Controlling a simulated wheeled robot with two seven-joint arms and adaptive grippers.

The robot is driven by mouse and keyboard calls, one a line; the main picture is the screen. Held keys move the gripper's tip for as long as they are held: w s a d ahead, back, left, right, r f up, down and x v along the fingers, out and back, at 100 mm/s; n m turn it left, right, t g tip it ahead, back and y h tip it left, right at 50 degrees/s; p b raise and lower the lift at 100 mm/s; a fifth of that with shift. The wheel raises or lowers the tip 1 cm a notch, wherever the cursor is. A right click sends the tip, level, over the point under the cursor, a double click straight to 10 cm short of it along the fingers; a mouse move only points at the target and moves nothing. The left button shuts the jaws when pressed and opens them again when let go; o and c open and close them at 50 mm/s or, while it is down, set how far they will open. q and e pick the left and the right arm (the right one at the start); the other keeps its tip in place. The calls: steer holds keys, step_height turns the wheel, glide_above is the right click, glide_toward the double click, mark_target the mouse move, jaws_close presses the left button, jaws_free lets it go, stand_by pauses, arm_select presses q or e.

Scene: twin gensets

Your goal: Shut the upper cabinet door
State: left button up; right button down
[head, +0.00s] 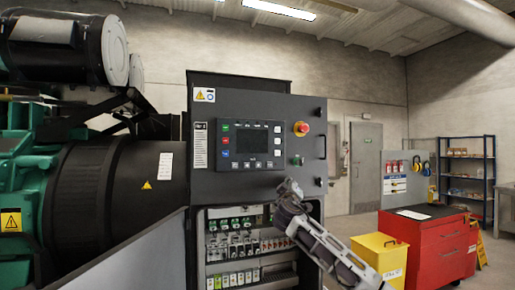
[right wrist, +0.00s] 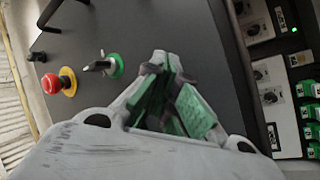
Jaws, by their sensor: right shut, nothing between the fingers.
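The upper cabinet door (head: 260,110) is a dark panel with a screen, coloured buttons and a red emergency stop (head: 301,128). It stands above an exposed bay of breakers (head: 240,245). I cannot tell whether it is flush or slightly ajar. My right gripper (head: 287,193) is in front of the door's lower right part, its fingers together and empty. In the right wrist view, my right gripper (right wrist: 167,72) is near the dark panel, beside the green-ringed switch (right wrist: 103,65); contact is unclear. The door handle (right wrist: 49,13) shows at the upper left there. My left gripper is out of view.
A green and black genset (head: 90,190) fills the left. A yellow bin (head: 378,258) and red tool chest (head: 425,245) stand at the lower right. Blue shelving (head: 467,170) and a grey door (head: 366,165) are further back.

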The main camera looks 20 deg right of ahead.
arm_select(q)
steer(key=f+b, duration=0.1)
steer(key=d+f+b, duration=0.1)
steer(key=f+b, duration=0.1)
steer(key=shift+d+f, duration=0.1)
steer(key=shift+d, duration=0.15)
arm_select(e)
steer(key=r+v, duration=0.2)
steer(key=v, duration=0.6)
steer(key=shift+s+a, duration=0.25)
steer(key=shift+s, duration=0.1)
steer(key=shift+r, duration=0.1)
